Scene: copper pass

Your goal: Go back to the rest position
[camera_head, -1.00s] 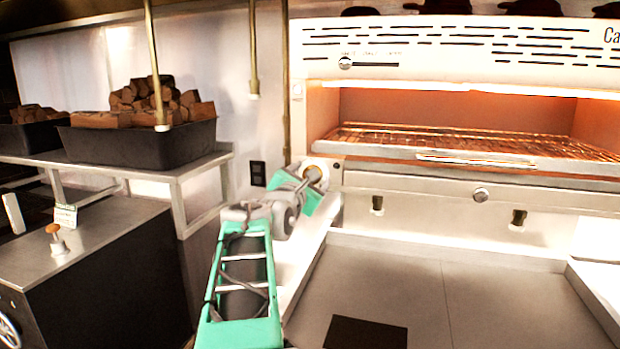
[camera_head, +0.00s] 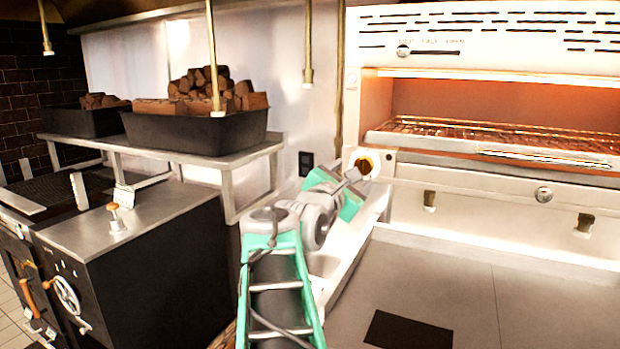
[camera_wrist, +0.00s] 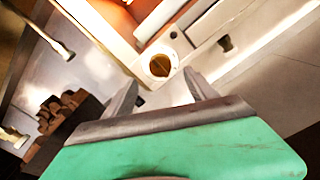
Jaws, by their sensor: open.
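My gripper (camera_wrist: 160,94) shows in the wrist view with its two grey fingers apart and nothing between them. Past the fingertips is a round white fitting with an amber centre (camera_wrist: 160,66) on the front of the oven. In the head view my teal and grey arm reaches forward from the bottom middle. Its end is near the same round fitting (camera_head: 367,164) at the oven's lower left corner. The fingers are hard to make out there, and I cannot tell whether they touch the fitting.
The glowing oven (camera_head: 490,110) with its wire rack stands at the right, above a grey counter (camera_head: 440,285) with a dark square. A shelf (camera_head: 205,160) at the left bears black trays (camera_head: 190,135) of wood chunks. A black cabinet with a handwheel (camera_head: 68,295) stands below.

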